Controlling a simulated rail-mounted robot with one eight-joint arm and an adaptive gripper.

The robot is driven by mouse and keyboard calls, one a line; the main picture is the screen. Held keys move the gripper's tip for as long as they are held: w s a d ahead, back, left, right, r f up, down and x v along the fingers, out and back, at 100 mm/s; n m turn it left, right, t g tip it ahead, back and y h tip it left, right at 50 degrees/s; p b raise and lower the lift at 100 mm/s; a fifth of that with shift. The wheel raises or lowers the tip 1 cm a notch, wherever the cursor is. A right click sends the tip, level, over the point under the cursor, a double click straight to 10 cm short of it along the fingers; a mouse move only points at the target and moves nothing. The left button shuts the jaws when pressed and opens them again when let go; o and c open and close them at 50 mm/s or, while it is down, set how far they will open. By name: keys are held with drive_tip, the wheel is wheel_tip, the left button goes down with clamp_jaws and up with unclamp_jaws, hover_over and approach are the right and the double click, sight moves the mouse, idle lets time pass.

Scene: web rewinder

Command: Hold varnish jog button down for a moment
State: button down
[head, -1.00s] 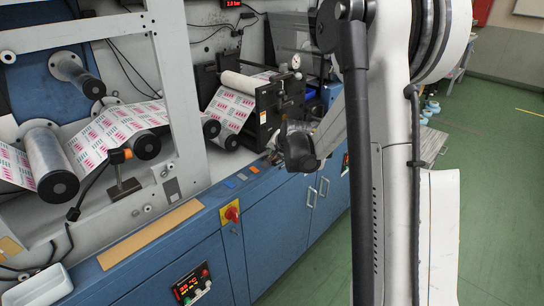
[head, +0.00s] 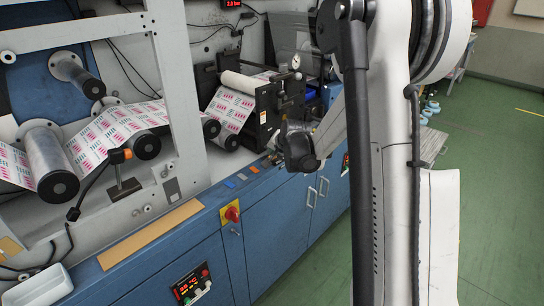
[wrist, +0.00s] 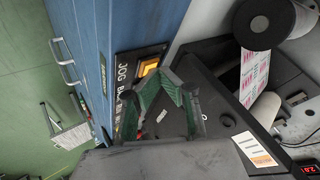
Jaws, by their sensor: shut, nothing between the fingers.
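In the wrist view a lit amber square button (wrist: 150,68) sits in a dark panel on the blue cabinet's edge. White lettering beside it begins "JOG"; the rest is partly hidden, so I cannot read whether it says varnish. My gripper (wrist: 172,78) is shut and empty, its dark green fingertips close to the right of the amber button in the picture. I cannot tell whether they touch it. In the head view my gripper (head: 297,150) hangs over the machine ledge, and its fingertips are hard to make out there.
A black print unit (head: 268,115) stands behind my gripper. The printed web (head: 232,108) runs over rollers. Green floor (head: 500,190) is open at right.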

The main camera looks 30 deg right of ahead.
drive_tip(key=shift+r+p, duration=0.5)
drive_tip(key=shift+r, duration=0.4)
drive_tip(key=shift+r+p, duration=1.3)
drive_tip(key=shift+r, duration=1.2)
